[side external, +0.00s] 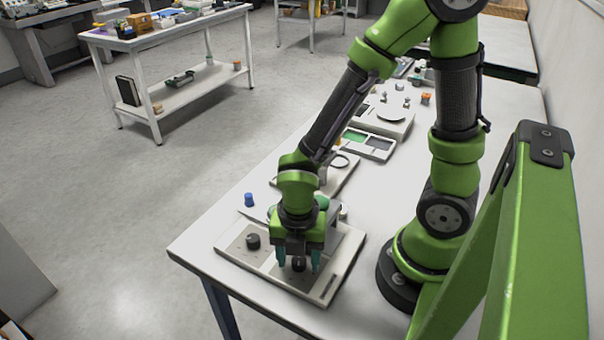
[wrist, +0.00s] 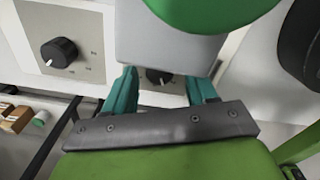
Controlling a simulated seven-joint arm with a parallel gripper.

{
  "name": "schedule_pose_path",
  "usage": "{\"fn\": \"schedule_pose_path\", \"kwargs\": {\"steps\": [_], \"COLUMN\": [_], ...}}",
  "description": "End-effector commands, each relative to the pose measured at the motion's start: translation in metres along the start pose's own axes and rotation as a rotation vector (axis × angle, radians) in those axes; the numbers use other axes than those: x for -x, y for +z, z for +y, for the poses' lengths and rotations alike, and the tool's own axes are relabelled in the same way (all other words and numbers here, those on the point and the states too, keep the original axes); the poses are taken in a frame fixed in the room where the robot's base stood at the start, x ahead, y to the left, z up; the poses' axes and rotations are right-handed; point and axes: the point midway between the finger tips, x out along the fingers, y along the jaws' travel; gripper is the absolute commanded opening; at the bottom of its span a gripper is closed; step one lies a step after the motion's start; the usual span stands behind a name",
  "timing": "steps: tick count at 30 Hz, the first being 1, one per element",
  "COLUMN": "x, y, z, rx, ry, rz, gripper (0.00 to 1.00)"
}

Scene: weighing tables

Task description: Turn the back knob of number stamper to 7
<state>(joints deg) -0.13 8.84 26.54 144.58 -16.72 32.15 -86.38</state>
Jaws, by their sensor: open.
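A flat pale panel device (side external: 345,246) with grey plates lies near the table's front corner; I take it to be the number stamper. It has two black knobs. One knob (side external: 252,241) stands free on the left plate; it shows at upper left in the wrist view (wrist: 58,52) with a white pointer and small marks too blurred to read. The other knob (side external: 299,264) is between the teal fingers of my gripper (side external: 298,266), which points down and is open around it. In the wrist view this knob (wrist: 158,76) is partly hidden. I cannot tell which knob is the back one.
A blue cylinder (side external: 249,199) stands behind the panel. A device with a green display (side external: 354,136) and a balance (side external: 390,115) are farther back on the table. A second table (side external: 165,38) with clutter stands across the floor.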

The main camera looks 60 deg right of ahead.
Motion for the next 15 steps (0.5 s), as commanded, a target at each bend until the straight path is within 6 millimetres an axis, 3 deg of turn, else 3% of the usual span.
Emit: {"fn": "schedule_pose_path", "kwargs": {"steps": [1,15], "x": [0.0,0.096], "y": [0.0,0.0], "z": [0.0,0.001], "rx": [0.067,0.062], "ry": [0.0,0.008], "rz": [0.0,-0.002], "gripper": [0.57,0.57]}}
